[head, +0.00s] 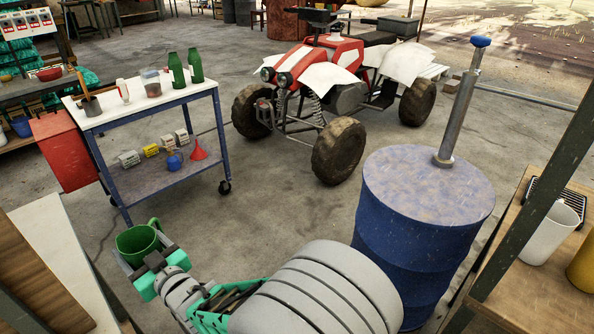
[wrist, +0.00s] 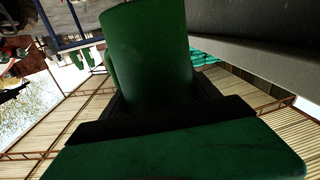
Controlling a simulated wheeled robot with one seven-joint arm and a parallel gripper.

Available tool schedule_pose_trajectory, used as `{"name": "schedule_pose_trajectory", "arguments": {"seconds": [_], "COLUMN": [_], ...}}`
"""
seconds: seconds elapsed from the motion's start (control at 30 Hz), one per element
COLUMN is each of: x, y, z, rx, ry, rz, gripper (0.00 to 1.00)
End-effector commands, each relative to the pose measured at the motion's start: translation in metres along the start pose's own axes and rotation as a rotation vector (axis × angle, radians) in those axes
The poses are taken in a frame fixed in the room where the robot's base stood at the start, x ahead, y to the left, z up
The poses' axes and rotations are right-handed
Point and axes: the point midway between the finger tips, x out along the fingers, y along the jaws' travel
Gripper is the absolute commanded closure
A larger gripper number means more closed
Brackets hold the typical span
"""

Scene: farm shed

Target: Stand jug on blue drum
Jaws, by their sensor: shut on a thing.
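The green jug (head: 138,243) is in my gripper (head: 148,256) at the lower left of the head view. It stands roughly upright, held off to the left of my arm. In the wrist view the jug (wrist: 150,60) fills the upper middle, between the dark jaws. The blue drum (head: 415,235) stands upright at the right of the head view, well apart from the jug. A grey pump pipe with a blue cap (head: 460,115) rises from the far right part of its top. The rest of the drum top is bare.
A blue trolley (head: 150,110) with green bottles (head: 178,70) stands at the left. A red and white quad bike (head: 340,80) is behind the drum. A wooden shelf (head: 540,270) with a white container (head: 550,232) is at the right. A pale board (head: 62,262) lies beside the jug.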

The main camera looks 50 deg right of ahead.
Motion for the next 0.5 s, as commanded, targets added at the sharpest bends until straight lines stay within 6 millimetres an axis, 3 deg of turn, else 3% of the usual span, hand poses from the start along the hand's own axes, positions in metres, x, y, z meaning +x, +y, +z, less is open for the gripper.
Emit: {"name": "schedule_pose_trajectory", "arguments": {"seconds": [0.27,0.5], "x": [0.011,0.011], "y": [0.06,0.15], "z": [-0.007,-0.022], "rx": [0.0,0.001], "ry": [-0.004,-0.012], "rz": [0.138,0.347], "gripper": [0.83,0.83]}}
